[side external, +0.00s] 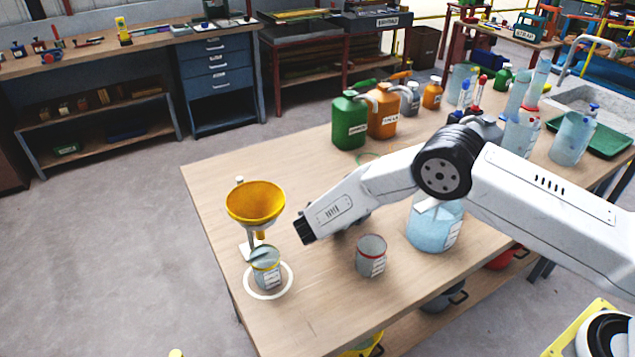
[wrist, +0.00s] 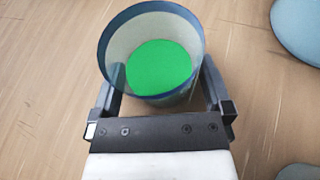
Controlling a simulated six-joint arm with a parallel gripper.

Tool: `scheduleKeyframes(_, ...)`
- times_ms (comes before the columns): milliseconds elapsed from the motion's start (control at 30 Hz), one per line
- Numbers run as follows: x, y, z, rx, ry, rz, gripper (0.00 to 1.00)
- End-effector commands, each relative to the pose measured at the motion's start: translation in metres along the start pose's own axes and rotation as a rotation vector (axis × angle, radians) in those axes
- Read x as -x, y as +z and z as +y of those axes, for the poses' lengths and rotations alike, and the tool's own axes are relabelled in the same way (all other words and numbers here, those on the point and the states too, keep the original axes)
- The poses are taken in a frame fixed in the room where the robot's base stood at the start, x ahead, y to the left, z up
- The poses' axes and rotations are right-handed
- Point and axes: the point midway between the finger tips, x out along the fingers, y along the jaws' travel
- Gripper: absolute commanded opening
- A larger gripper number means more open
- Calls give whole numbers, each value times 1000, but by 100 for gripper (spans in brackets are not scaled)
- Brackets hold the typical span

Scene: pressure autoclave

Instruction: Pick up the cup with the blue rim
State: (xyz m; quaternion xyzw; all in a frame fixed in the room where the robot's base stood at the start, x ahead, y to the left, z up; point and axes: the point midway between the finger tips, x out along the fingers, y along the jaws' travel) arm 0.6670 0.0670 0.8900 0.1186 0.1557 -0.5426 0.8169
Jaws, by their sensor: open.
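The cup with the blue rim (wrist: 150,30) shows in the wrist view, with a bright green inside bottom or contents. It stands on the wooden table between the two dark fingers of my gripper (wrist: 163,78). The fingers are open, one on each side of the cup's near part; I cannot tell whether they touch it. In the side view my arm mostly hides the gripper and this cup.
A red-rimmed cup (side external: 371,256) stands close by on the table (side external: 310,320). A yellow-rimmed cup (side external: 266,270) sits in a white ring under a yellow funnel (side external: 256,203). A large jar with blue liquid (side external: 432,230) stands right; green (side external: 349,122) and orange (side external: 384,118) jugs stand behind.

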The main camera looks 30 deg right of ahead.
Motion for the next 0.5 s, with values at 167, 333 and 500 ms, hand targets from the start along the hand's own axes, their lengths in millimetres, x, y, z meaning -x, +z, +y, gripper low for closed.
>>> scheduleKeyframes(167, 0, 0, 0, 0, 0, 0, 100)
scheduleKeyframes(333, 0, 0, 0, 0, 0, 0, 97)
scheduleKeyframes(500, 0, 0, 0, 0, 0, 0, 43)
